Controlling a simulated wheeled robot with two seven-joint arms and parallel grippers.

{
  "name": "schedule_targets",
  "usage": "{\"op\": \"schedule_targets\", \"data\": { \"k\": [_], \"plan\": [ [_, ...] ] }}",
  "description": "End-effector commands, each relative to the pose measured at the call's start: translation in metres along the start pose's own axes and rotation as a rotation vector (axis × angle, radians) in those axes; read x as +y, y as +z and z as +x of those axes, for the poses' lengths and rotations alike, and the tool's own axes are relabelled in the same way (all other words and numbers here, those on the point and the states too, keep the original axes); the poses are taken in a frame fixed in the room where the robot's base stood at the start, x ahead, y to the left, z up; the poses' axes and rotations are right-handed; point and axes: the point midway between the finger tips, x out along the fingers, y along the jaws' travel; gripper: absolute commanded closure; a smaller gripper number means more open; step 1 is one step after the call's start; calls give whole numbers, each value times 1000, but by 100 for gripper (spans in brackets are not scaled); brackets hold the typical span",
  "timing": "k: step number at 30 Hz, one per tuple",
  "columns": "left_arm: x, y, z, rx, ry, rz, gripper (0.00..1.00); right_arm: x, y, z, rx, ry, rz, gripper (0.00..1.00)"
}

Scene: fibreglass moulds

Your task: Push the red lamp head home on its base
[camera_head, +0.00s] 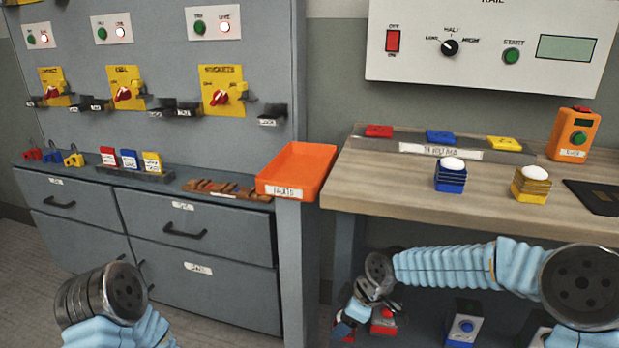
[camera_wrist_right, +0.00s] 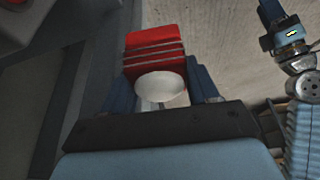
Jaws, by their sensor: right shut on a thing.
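My right gripper (camera_head: 350,318) is low beside the workbench, its fingers partly hidden by my wrist. In the right wrist view it is shut on the red lamp head (camera_wrist_right: 155,50), a ribbed red block whose white dome (camera_wrist_right: 160,85) faces the palm. A little red of the head shows at the fingers in the head view (camera_head: 342,331). The red base (camera_head: 383,323) is just right of the gripper there, apart from the held head as far as I can tell.
The blue base (camera_head: 463,328) stands right of the red one, low under the bench. The blue lamp head (camera_head: 450,178) and yellow lamp head (camera_head: 531,185) stand on the workbench (camera_head: 400,195). An orange tray (camera_head: 297,165) and drawer cabinet (camera_head: 200,240) are to the left.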

Motion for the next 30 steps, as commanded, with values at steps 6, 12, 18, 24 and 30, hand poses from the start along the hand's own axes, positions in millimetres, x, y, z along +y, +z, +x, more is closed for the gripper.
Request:
{"op": "schedule_targets", "data": {
  "k": [6, 12, 18, 24, 30],
  "plan": [
    [0, 0, 0, 0, 0, 0, 57, 21, 46, -60, 1, 203, 461, 67],
    [0, 0, 0, 0, 0, 0, 57, 27, 75, -97, 2, 325, 767, 67],
    [0, 0, 0, 0, 0, 0, 57, 28, 83, -107, 2, 356, 853, 67],
    [0, 0, 0, 0, 0, 0, 57, 28, 83, -106, 1, 355, 852, 67],
    [0, 0, 0, 0, 0, 0, 57, 17, 92, -96, -15, 383, 925, 67]
  ]
}}
